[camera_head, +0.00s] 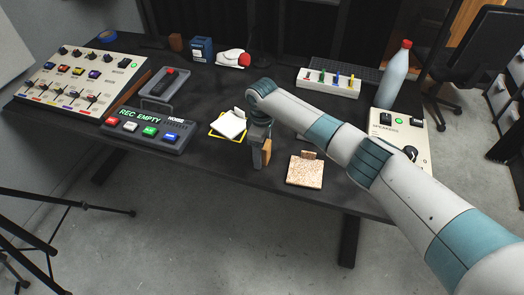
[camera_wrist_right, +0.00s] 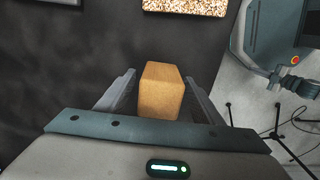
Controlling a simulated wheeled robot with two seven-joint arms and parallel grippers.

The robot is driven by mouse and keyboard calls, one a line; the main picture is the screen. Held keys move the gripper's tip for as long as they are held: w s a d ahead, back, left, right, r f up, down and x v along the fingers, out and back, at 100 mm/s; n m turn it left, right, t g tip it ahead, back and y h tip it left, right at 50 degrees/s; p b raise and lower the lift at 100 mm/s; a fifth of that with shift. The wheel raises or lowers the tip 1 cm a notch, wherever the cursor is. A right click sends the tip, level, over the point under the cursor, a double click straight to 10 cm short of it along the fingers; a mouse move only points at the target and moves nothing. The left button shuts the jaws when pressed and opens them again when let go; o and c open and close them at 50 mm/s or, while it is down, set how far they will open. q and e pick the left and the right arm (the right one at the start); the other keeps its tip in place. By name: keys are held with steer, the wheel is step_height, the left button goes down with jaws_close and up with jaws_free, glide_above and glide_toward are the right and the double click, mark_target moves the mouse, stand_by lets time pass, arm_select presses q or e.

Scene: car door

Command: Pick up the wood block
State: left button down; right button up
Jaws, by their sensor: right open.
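The wood block (camera_head: 266,152) is near the front edge of the dark table, small and light brown. It stands at my right gripper (camera_head: 259,158), which points down and partly hides it in the head view. In the right wrist view the block (camera_wrist_right: 161,92) is between the two spread fingers of the gripper (camera_wrist_right: 160,98), with a gap visible on each side. The gripper is open; the block does not appear clamped. My left gripper is not in view.
A speckled square board (camera_head: 305,171) lies just right of the block. Yellow and white notepads (camera_head: 230,124) lie to the left. A button panel (camera_head: 149,130), a switch board (camera_head: 328,82) and a bottle (camera_head: 395,74) stand farther off. The table's front edge is close.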

steer(key=shift+c, duration=1.3)
steer(key=c, duration=0.9)
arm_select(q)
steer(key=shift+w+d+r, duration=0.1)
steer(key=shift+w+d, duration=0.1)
arm_select(e)
steer(key=shift+c, duration=0.2)
steer(key=shift+r, duration=0.1)
